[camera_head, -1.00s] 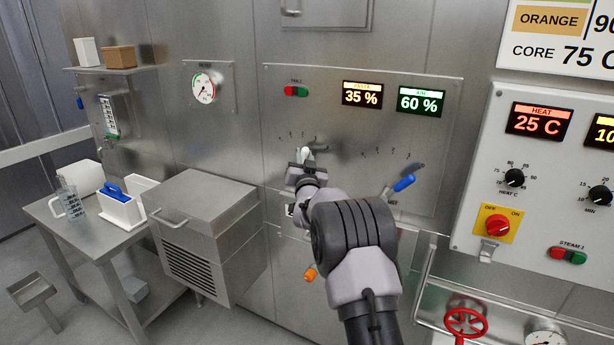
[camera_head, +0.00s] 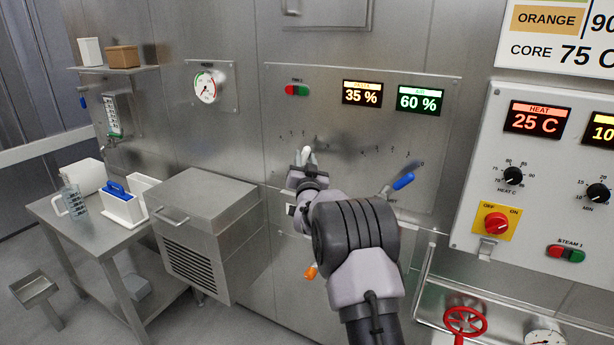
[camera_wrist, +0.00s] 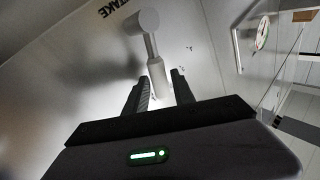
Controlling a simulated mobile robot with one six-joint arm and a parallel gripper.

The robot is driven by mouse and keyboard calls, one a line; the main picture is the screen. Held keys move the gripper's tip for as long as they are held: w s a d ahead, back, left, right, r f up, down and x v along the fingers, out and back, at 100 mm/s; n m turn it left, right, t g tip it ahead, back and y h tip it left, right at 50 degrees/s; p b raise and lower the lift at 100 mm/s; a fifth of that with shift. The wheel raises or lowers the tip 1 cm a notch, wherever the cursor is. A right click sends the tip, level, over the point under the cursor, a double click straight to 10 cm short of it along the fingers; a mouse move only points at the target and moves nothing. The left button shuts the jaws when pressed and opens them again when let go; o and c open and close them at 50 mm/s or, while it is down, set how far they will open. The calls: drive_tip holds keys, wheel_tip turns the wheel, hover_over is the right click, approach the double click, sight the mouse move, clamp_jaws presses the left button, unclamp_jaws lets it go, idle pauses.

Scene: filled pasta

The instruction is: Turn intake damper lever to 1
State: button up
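The intake damper lever (camera_head: 306,153) is a pale handle on the steel wall panel, below a small numbered scale. In the wrist view the lever (camera_wrist: 150,45) runs from a round hub near the "TAKE" lettering down to a thicker grip. My gripper (camera_wrist: 160,88) is at that grip, with one dark finger on each side of it. The fingers look apart, with a narrow gap beside the grip; firm contact does not show. In the head view my gripper (camera_head: 303,172) is just below the lever and hides its lower part. Which number the lever points to is not readable.
A second lever with a blue handle (camera_head: 403,181) sits right of my arm, under another scale. An orange knob (camera_head: 310,272) is below. Displays read 35 % (camera_head: 361,92) and 60 % (camera_head: 419,99). A steel cabinet (camera_head: 205,230) juts out at left.

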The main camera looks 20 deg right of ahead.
drive_tip(key=p+v, duration=0.1)
drive_tip(key=v, duration=1.4)
drive_tip(key=shift+s, duration=0.25)
drive_tip(key=shift+r, duration=0.1)
drive_tip(key=s+a+r+g+y, duration=0.4)
drive_tip(key=s+a+r+g, duration=0.1)
drive_tip(key=s+a, duration=0.5)
drive_tip(key=s+a+f+n+g+y, duration=0.1)
drive_tip(key=s+a+f+g, duration=0.1)
drive_tip(key=s, duration=0.8)
drive_tip(key=s+a+f+n+g+y, duration=0.1)
drive_tip(key=s+a, duration=0.4)
drive_tip(key=s, duration=0.5)
drive_tip(key=s+a+f+n+g+y, duration=0.1)
drive_tip(key=s+a+f+g+y, duration=0.1)
drive_tip(key=s, duration=0.8)
drive_tip(key=a+g+y, duration=0.1)
drive_tip(key=a+g, duration=0.1)
drive_tip(key=g, duration=0.1)
drive_tip(key=shift+f, duration=0.3)
drive_tip(key=shift+w, duration=0.1)
